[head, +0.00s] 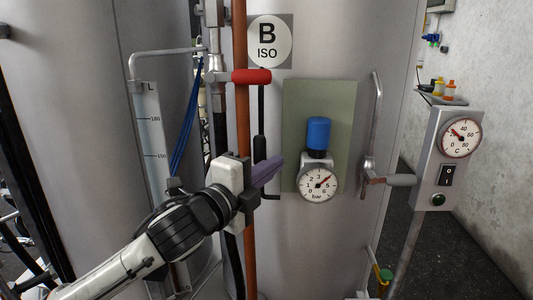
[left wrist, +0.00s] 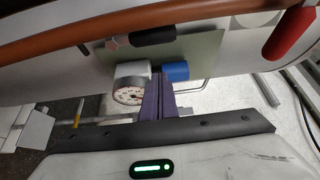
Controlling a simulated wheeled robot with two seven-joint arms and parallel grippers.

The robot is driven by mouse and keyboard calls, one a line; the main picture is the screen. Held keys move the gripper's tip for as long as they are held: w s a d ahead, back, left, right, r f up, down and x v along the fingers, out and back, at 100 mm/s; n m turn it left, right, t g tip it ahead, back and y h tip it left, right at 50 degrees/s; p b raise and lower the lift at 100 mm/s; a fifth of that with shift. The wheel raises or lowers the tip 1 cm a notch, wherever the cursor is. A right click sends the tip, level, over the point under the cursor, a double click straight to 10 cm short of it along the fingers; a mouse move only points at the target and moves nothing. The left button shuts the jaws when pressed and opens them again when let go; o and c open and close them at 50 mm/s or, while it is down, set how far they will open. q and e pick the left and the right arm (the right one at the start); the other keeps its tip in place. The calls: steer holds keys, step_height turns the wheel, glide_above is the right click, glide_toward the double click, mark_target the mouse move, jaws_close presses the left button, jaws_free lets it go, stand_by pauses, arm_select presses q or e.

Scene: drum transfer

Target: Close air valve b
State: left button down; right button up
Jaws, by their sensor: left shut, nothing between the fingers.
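The tank marked B ISO (head: 268,41) carries a blue knob (head: 318,133) above a round bar gauge (head: 318,185) on a green-grey panel. A red handle (head: 251,77) sticks out to the right by an orange pipe, below the sign's left edge. A black grip (head: 260,148) hangs vertically beside that pipe. No label shows which of these is air valve b. My left gripper (head: 268,172) has its purple fingers shut and empty, left of the gauge. In the left wrist view the fingers (left wrist: 157,100) overlap the gauge and blue knob (left wrist: 175,71); contact cannot be told. My right gripper is out of view.
An orange pipe (head: 241,130) runs vertically close to my left gripper. A bent metal pipe with a grey lever (head: 401,180) stands right of the panel. A control box (head: 444,165) with a temperature gauge is farther right. Dark floor shows at lower right.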

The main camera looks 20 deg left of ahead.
mark_target(264, 156)
arm_select(q)
steer(key=x, duration=0.4)
steer(key=shift+r, duration=0.1)
steer(key=a, duration=0.2)
steer(key=a+p, duration=0.1)
steer(key=shift+w+a, duration=0.2)
steer(key=shift+a, duration=0.2)
steer(key=shift+a+n+b, duration=0.2)
steer(key=shift+n+b, duration=0.1)
steer(key=shift+n, duration=0.1)
